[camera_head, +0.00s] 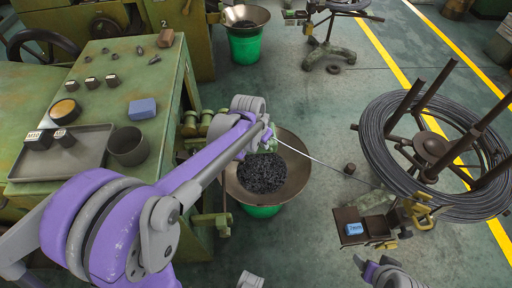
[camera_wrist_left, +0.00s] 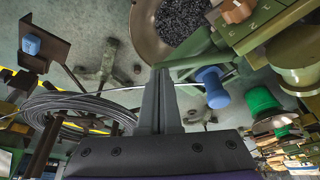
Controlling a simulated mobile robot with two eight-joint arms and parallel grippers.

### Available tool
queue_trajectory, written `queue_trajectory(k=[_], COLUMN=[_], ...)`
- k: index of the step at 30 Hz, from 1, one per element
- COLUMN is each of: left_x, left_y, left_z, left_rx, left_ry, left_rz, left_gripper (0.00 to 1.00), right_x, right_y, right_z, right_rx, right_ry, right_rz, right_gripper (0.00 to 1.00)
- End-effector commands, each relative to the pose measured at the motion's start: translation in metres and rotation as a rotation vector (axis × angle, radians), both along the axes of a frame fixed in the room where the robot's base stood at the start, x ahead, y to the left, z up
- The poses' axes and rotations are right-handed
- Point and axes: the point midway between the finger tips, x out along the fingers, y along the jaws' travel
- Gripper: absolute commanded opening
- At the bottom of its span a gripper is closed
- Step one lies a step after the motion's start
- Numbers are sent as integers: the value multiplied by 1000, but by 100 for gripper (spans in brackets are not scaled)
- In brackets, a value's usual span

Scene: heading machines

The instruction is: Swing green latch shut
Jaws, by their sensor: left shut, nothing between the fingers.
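My left gripper (camera_head: 268,138) reaches across to the front of the green machine, over the rim of a bowl. In the left wrist view its two fingers (camera_wrist_left: 161,98) are together, with nothing between them. A green bar (camera_wrist_left: 190,62) runs just beside the fingertips; I cannot tell if they touch. I cannot tell surely which green part is the latch; in the head view my arm largely hides this area. My right gripper is not visible.
The bowl (camera_head: 297,190) of dark metal pieces stands below my gripper. A wire coil (camera_head: 375,150) on a spoked reel is at right, its wire running to the machine. A brown tray stand (camera_head: 350,219) holds a blue block (camera_head: 355,229). The machine top (camera_head: 120,80) carries small parts.

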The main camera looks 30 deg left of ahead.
Motion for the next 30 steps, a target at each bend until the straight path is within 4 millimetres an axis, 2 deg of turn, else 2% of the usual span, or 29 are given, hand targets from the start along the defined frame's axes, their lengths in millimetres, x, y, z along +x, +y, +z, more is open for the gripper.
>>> queue_trajectory(k=[6, 18, 30], left_x=[24, 60, 75], left_y=[-7, -7, -3], left_z=[0, 0, 0], left_rx=[0, 0, 0], left_ry=[0, 1, 1], left_rz=[202, 514, 528], left_gripper=[0, 0, 0], right_x=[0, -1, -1], right_y=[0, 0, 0], right_z=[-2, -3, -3], right_rx=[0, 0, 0], right_ry=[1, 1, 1], right_rz=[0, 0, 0], right_gripper=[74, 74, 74])
